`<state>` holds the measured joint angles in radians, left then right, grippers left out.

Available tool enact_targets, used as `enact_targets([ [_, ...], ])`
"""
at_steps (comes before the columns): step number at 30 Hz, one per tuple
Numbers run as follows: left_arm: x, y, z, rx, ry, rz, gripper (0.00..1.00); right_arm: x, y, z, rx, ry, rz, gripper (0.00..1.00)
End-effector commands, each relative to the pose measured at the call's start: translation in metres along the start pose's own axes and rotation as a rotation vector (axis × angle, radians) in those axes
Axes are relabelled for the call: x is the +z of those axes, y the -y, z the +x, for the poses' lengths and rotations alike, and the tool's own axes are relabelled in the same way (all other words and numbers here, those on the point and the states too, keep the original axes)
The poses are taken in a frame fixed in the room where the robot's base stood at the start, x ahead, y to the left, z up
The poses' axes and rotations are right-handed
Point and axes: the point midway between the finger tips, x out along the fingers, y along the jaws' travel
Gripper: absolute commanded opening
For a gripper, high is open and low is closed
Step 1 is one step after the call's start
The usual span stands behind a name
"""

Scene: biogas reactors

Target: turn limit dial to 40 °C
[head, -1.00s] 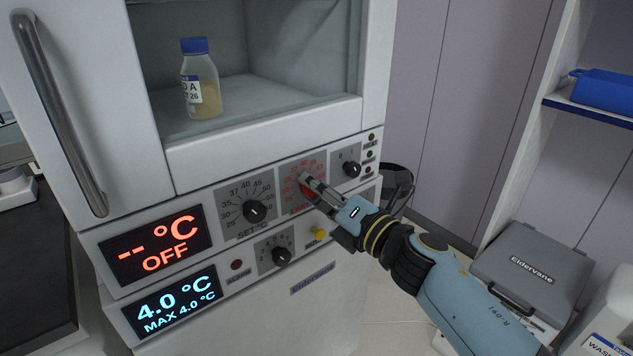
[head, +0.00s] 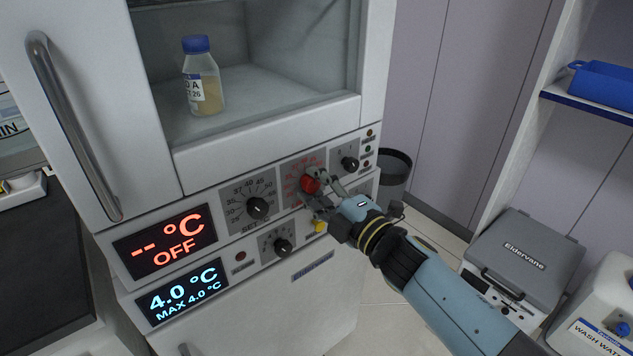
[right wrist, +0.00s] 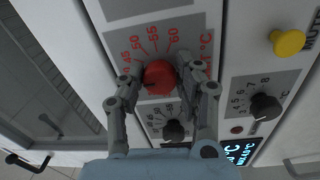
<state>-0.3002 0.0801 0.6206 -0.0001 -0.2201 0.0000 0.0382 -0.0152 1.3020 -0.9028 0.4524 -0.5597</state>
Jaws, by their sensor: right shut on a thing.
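The limit dial (head: 310,184) is a red knob on a grey plate with red numbers, on the cabinet's control panel. In the right wrist view the red knob (right wrist: 159,78) sits between my fingertips, with marks such as 45, 50, 55 and 60 around it. My right gripper (head: 314,188) is shut on the knob, one finger on each side; it also shows in the right wrist view (right wrist: 160,80). The knob's exact setting is too small to read. My left gripper is not in view.
A black set dial (head: 257,208) is left of the red one. A smaller black dial (head: 283,247), a yellow button (head: 320,226) and another black knob (head: 350,163) are close by. The display (head: 165,247) reads "-- °C OFF". A bottle (head: 203,77) stands inside the cabinet.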

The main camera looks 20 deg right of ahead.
Motion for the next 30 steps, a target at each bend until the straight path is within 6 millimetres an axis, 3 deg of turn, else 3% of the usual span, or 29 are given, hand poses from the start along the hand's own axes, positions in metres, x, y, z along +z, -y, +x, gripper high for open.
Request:
enact_targets([
  [18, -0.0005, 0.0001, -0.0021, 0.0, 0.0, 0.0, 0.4, 0.0004, 0.0025, -0.0011, -0.004, 0.004, 0.039, 0.01],
  [19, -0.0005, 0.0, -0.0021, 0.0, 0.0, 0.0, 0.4, 0.0004, 0.0026, -0.0012, -0.004, 0.003, 0.039, 0.37],
  [24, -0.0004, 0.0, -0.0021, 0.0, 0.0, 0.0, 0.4, 0.0003, 0.0017, -0.0008, -0.003, 0.003, 0.038, 0.57],
  [30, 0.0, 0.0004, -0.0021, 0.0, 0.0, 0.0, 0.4, 0.0002, 0.001, -0.0005, -0.001, 0.002, 0.038, 0.57],
])
